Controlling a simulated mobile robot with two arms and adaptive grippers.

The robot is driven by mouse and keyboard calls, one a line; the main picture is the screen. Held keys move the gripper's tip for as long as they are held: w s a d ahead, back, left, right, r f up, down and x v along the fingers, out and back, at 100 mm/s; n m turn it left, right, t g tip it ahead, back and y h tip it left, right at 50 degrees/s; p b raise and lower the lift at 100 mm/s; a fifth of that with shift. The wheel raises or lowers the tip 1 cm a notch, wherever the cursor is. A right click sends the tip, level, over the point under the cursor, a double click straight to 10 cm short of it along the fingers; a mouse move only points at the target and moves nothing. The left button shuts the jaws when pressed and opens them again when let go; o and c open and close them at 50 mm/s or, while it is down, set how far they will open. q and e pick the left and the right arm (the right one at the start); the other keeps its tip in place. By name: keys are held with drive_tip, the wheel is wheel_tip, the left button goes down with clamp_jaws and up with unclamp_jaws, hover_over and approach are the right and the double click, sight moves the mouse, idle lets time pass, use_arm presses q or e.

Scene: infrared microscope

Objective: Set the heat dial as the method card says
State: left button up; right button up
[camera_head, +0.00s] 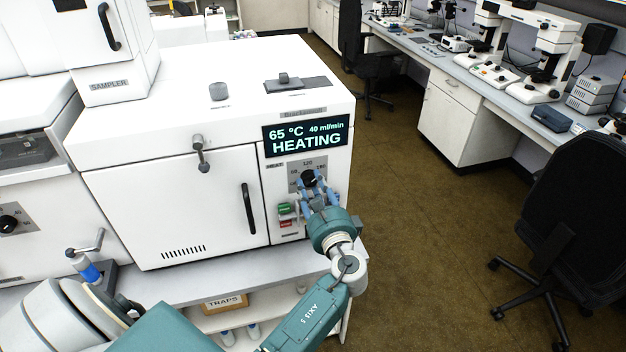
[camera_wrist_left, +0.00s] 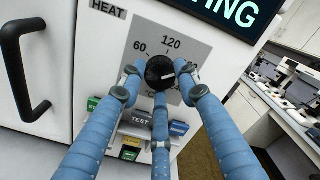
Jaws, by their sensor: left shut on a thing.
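The heat dial (camera_head: 309,179) is a black knob on a grey scale plate under the HEAT label, on the front of a white oven-like unit. It also shows in the left wrist view (camera_wrist_left: 159,71), with 60 and 120 readable. A pale line marks the knob; I cannot tell exactly which value it points to. My left gripper (camera_head: 312,188) is shut on the dial, its blue fingers around the knob; they also show in the left wrist view (camera_wrist_left: 160,84). The display (camera_head: 305,136) reads 65 °C, 40 ml/min, HEATING. I see no method card. My right gripper is not in view.
Green and red buttons (camera_head: 286,215) sit left below the dial, close to my fingers. The unit's door has a black handle (camera_head: 248,209). A box labelled TRAPS (camera_head: 226,302) stands on the shelf below. Open floor (camera_head: 420,230) lies to the right, before a black chair (camera_head: 560,190).

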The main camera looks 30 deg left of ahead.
use_arm(q)
drive_tip(key=shift+s+a+m+p, duration=0.1)
drive_tip(key=shift+m+p, duration=0.5)
drive_tip(key=shift+m, duration=0.4)
drive_tip(key=o, duration=1.1)
drive_tip(key=shift+r, duration=0.1)
drive_tip(key=shift+o, duration=0.2)
drive_tip(key=shift+s+d, duration=0.15)
drive_tip(key=shift+d, duration=0.05)
drive_tip(key=v, duration=1.1)
drive_tip(key=shift+s, duration=0.2)
